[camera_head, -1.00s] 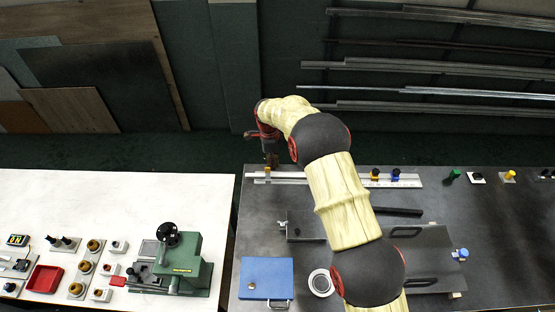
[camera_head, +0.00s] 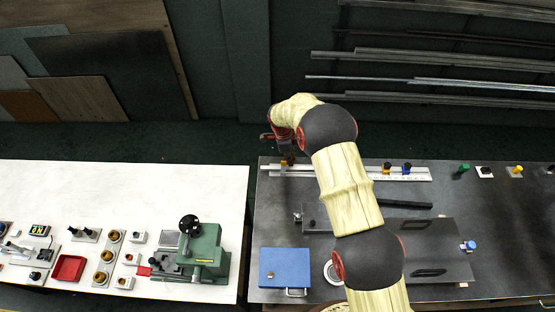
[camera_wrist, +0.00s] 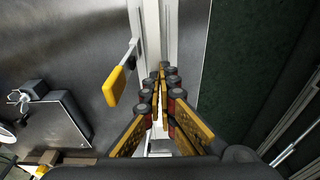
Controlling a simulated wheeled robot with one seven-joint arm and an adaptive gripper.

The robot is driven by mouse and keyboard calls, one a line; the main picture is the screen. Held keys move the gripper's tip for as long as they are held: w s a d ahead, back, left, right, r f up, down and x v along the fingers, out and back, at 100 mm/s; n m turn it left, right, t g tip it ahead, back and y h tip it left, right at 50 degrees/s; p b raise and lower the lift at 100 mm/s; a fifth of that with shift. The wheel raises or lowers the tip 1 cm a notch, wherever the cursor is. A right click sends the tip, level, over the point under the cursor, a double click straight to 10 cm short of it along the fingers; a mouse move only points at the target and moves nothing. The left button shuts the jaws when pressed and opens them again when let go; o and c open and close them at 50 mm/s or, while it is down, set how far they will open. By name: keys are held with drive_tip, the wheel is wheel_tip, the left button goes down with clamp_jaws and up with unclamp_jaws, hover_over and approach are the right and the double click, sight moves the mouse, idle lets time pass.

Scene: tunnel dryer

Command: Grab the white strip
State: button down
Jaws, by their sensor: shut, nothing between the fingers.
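The white strip (camera_head: 415,175) is a long, thin, pale rail lying along the back edge of the dark table in the head view. In the wrist view a pale strip (camera_wrist: 152,30) runs away from me, past the fingertips. My gripper (camera_head: 288,159) is over the strip's left part in the head view. In the wrist view my gripper (camera_wrist: 165,78) is shut and empty, its fingertips together over or beside the strip. I cannot tell whether they touch it. My arm hides part of the strip's middle.
A yellow-handled lever (camera_wrist: 120,80) stands left of the fingers in the wrist view. A blue box (camera_head: 284,266) and a grey plate (camera_head: 440,240) with black handles lie nearer on the dark table. A green machine (camera_head: 205,250) stands on the white table.

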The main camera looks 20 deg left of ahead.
sight(279, 167)
drive_tip(key=shift+w+d+f, duration=0.15)
drive_tip(key=shift+d+f, duration=0.2)
drive_tip(key=shift+d, duration=0.45)
drive_tip(key=shift+a+f+b, duration=0.15)
drive_tip(key=shift+f+b, duration=0.3)
drive_tip(key=shift+f, duration=0.1)
drive_tip(key=a+b, duration=0.1)
drive_tip(key=a, duration=0.1)
drive_tip(key=s+a+b, duration=0.1)
drive_tip(key=a+b, duration=0.1)
drive_tip(key=a, duration=0.1)
drive_tip(key=shift+s+a+f, duration=0.2)
drive_tip(key=shift+s+a, duration=0.15)
drive_tip(key=shift+s+a+r, duration=0.1)
drive_tip(key=shift+a+r, duration=0.05)
drive_tip(key=shift+a, duration=0.1)
